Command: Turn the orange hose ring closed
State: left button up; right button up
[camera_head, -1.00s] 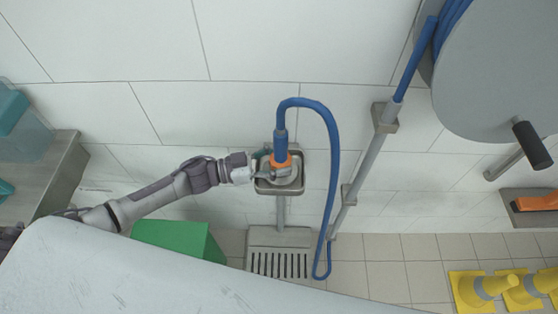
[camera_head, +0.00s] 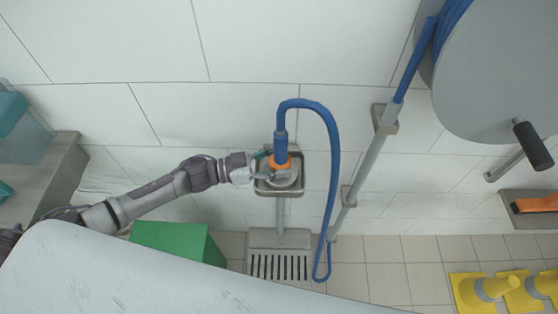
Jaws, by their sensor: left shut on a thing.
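The orange hose ring (camera_head: 281,167) sits at the lower end of the blue hose's (camera_head: 281,145) upright nozzle, above a grey metal tray (camera_head: 268,190) fixed to the wall. My left gripper (camera_head: 266,165) comes in from the left and is shut on the orange hose ring. The fingers are small in the picture and partly overlap the ring. Markings on the ring are too small to read. My right gripper is not in view.
The blue hose loops right and down close to the tray. A grey pipe (camera_head: 362,160) slants along the wall. A green box (camera_head: 178,239) stands below my left arm. A hose reel (camera_head: 500,75) is upper right; yellow cones (camera_head: 492,289) stand lower right.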

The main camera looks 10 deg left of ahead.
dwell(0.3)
pick_arm(q)
jog(key=o, duration=1.2)
jog(key=v, duration=1.2)
